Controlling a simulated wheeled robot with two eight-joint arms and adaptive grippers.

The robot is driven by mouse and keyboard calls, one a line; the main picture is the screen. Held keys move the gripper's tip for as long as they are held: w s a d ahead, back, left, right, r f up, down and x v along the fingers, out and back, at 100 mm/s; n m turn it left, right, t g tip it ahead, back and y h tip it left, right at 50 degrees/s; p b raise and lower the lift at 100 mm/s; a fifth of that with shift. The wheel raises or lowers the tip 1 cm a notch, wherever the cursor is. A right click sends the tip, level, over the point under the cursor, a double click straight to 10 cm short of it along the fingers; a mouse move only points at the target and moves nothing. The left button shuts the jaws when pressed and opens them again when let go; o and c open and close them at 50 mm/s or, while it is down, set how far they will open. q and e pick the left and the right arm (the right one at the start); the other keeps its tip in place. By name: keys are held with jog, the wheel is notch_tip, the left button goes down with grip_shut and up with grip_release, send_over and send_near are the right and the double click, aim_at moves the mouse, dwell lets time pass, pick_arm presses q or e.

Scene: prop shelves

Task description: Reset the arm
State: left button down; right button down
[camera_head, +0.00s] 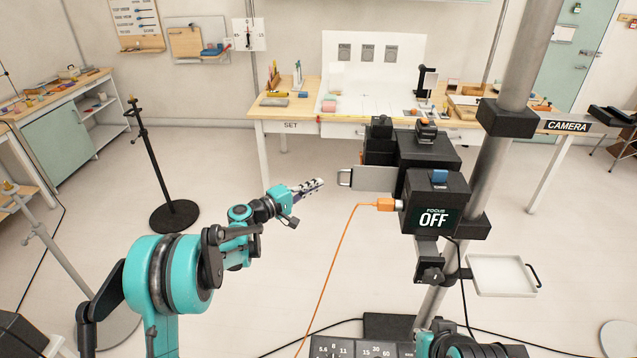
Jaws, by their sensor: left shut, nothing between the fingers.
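My left arm comes in from the lower left. Its gripper (308,187) is shut and empty, pointing right in mid-air. The black camera rig (428,157) stands right of it on a silver pole (510,95). The rig's front box (437,200) reads "FOCUS OFF" and has a blue switch (439,176) on top. A grey plate with a wire handle (367,178) sticks out of the rig's left side. My gripper's tip is left of this handle, apart from it in the picture. Of my right arm only a teal and black part shows at the bottom edge; its gripper is out of view.
An orange cable (343,245) runs from the rig down to the floor. A white tray (503,275) hangs right of the pole. A black panel (362,347) lies at the bottom. A thin black stand (150,150) is at left, and the SET table (290,112) is behind.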

pick_arm(q)
jog(key=shift+a, duration=0.1)
jog(key=s+d+r+m+g+y, duration=0.1)
jog(key=s+m+g+y, duration=0.1)
jog(key=s, duration=0.7)
jog(key=s+r+m+g+y, duration=0.1)
jog(key=s+m+y, duration=0.15)
jog(key=s, duration=0.65)
jog(key=s+a+f+m+y, duration=0.1)
jog(key=s+a+f+y, duration=0.1)
jog(key=s, duration=0.6)
jog(key=s+a+f+m+g+y+b, duration=0.1)
jog(key=s+a+f+y, duration=0.2)
jog(key=s+a, duration=0.2)
jog(key=s+a+f+m+g+y+b, duration=0.1)
jog(key=s+a+f+m+y, duration=0.1)
jog(key=s, duration=0.8)
jog(key=shift+s+a+f+y, duration=0.4)
jog(key=shift+a+f+y, duration=0.05)
jog(key=shift+a+f, duration=0.45)
